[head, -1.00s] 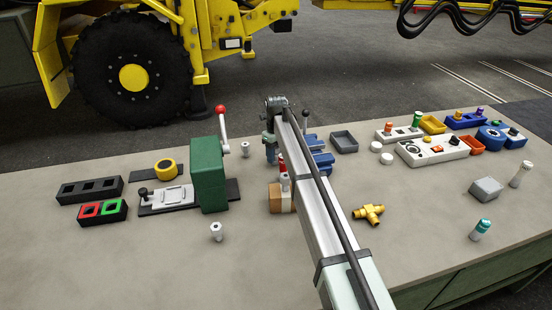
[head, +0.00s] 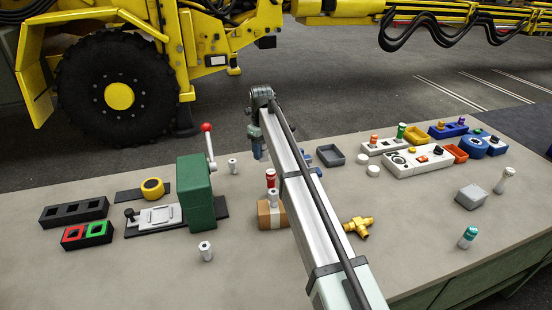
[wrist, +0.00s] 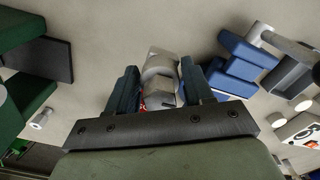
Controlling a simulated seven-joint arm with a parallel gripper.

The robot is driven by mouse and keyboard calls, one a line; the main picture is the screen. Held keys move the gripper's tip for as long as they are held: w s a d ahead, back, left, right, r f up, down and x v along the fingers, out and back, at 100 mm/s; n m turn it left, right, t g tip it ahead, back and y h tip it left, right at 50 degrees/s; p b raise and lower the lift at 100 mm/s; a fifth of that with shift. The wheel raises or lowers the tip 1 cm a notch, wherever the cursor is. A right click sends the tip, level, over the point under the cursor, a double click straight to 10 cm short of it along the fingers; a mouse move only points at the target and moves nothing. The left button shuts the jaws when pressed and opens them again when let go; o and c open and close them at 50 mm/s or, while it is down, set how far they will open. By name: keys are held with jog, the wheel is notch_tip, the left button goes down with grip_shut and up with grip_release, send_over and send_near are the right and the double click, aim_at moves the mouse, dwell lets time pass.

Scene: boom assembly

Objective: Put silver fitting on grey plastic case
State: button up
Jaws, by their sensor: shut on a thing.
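My gripper (wrist: 160,95) is shut on a silver fitting (wrist: 160,75), a rounded, light grey metal piece between the dark blue fingers in the wrist view. In the head view my gripper (head: 258,150) hangs above the table behind the arm link, and the fitting cannot be made out there. A small grey box (head: 471,196), which looks like the grey plastic case, sits at the right of the table, well apart from my gripper.
A green block with a red-knobbed lever (head: 200,185) stands left of my gripper. A brown block (head: 270,216) and blue parts (wrist: 235,65) are nearby. A brass tee (head: 357,227), a dark grey tray (head: 330,155) and a white control panel (head: 415,160) lie to the right.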

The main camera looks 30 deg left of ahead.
jog(key=shift+r, duration=0.6)
jog(key=w+d+m, duration=0.2)
jog(key=w+d, duration=1)
jog(key=d, duration=0.3)
notch_tip(320, 180, up, 4)
jog(key=n, duration=0.2)
send_over(474, 192)
jog(key=shift+w+f, duration=0.1)
jog(key=shift+f, duration=4.3)
jog(key=shift+f, duration=0.15)
jog(key=o, duration=1.3)
